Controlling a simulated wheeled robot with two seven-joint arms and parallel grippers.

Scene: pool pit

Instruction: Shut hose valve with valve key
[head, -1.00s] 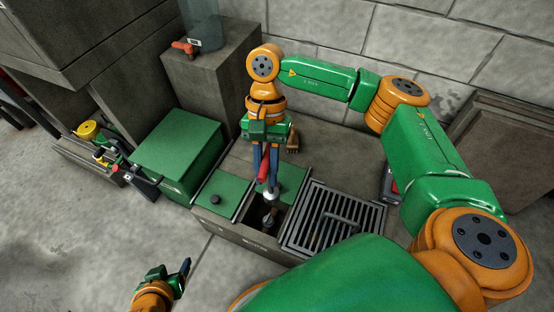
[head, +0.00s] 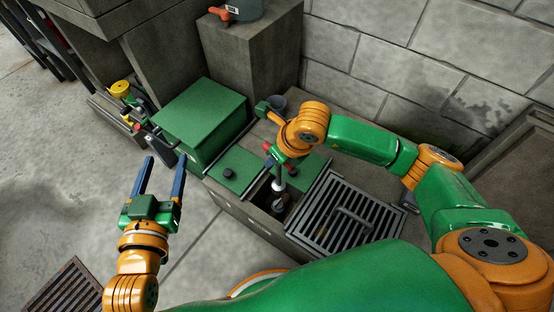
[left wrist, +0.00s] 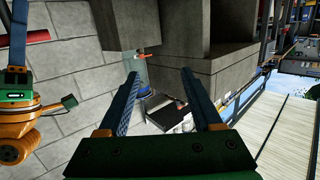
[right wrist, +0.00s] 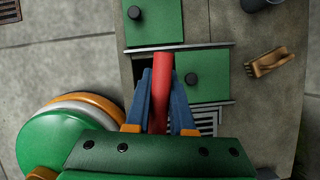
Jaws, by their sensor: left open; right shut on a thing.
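The valve key has a red T-handle (head: 291,168) and a grey shaft (head: 279,181) that points down into the open pit (head: 262,190). A dark valve fitting (head: 281,204) shows below the shaft; I cannot tell whether the key's end is seated on it. My right gripper (head: 279,158) is shut on the red handle. In the right wrist view the red bar (right wrist: 161,88) lies between its blue fingers, which hide the valve. My left gripper (head: 164,160) is open and empty, left of the pit; its spread fingers show in the left wrist view (left wrist: 160,76).
A slatted grate (head: 345,215) lies right of the opening, green lids (head: 238,168) beside it. A green box (head: 203,120) and a concrete block (head: 252,52) stand behind. A wooden brush (right wrist: 268,62) lies on the ledge.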

